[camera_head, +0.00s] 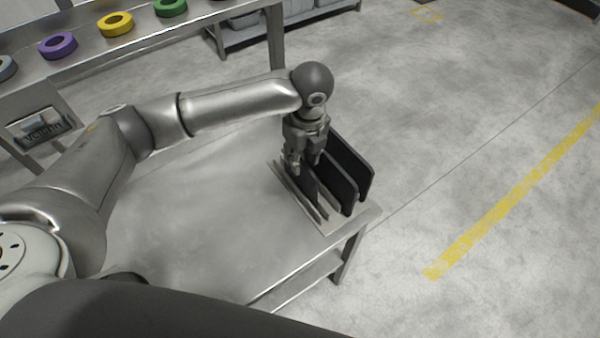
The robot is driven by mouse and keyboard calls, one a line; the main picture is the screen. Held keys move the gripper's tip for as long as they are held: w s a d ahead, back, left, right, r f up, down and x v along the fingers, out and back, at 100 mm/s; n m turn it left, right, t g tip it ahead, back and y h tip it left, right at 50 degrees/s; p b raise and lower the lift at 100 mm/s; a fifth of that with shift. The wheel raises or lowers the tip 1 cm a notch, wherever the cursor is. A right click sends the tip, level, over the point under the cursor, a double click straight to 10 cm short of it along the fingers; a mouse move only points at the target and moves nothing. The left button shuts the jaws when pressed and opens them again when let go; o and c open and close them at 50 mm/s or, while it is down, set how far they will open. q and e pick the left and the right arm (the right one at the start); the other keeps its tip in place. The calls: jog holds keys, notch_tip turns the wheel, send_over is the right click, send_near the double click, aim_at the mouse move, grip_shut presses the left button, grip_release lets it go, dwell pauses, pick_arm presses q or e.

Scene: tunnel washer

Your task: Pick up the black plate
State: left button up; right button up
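Several black plates stand on edge, side by side, in a light grey rack (331,226) at the far right corner of the metal table. One black plate (306,190) is on the left side of the rack, and two more stand to its right, a middle plate (343,194) and an outer plate (354,164). My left gripper (304,163) points down over the left black plate, its fingers apart at the plate's upper edge. Whether the fingers touch the plate is hard to tell. My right gripper is not in view.
The metal table (190,215) is bare left of the rack. A shelf behind holds coloured rings, among them a purple ring (58,45), a yellow ring (115,24) and a green ring (170,7). Open concrete floor with a yellow line (520,190) lies to the right.

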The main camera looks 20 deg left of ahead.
aim_at(300, 176)
pick_arm(q)
jog(key=shift+a+f, duration=0.15)
jog(key=shift+f, duration=0.25)
jog(key=shift+w+a+f, duration=0.1)
jog(key=shift+w+f, duration=0.1)
jog(key=shift+f, duration=0.15)
jog(key=f, duration=0.1)
jog(key=f+p, duration=0.1)
jog(key=f, duration=0.3)
jog(key=shift+w+a+p, duration=0.1)
jog(key=shift+w+p, duration=0.2)
jog(key=shift+p, duration=0.1)
jog(key=shift+r, duration=0.15)
grip_shut()
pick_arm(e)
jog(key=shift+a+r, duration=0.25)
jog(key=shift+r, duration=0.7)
